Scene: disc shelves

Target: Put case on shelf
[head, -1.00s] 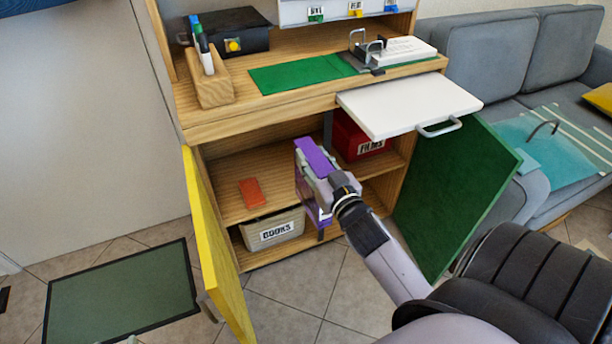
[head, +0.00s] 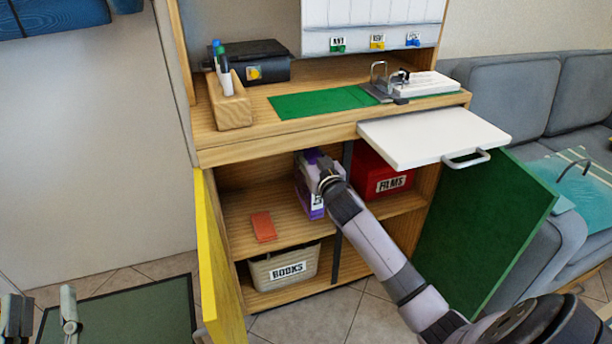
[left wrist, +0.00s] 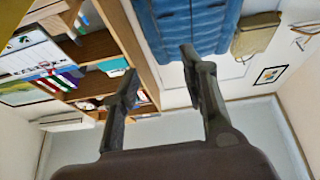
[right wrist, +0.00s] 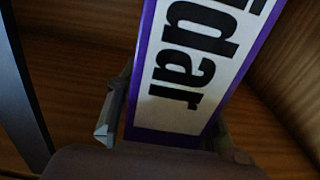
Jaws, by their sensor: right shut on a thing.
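A purple case (head: 303,187) with a white label is upright inside the open cabinet, over the middle shelf (head: 287,225). My right gripper (head: 328,176) is shut on it and partly covers it. In the right wrist view the case (right wrist: 190,60) fills the middle, with "idar" readable on its label, between the fingers of my right gripper (right wrist: 168,128). I cannot tell whether its base touches the shelf. My left gripper (head: 42,312) is at the bottom left, away from the cabinet. In the left wrist view the left gripper (left wrist: 160,75) is open and empty.
A red FILMS box (head: 383,178) stands right of the case, past a dark upright divider. An orange item (head: 263,226) lies on the shelf to the left. A BOOKS bin (head: 270,268) sits below. Yellow (head: 218,270) and green (head: 480,230) doors stand open; a white pull-out board (head: 430,137) overhangs.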

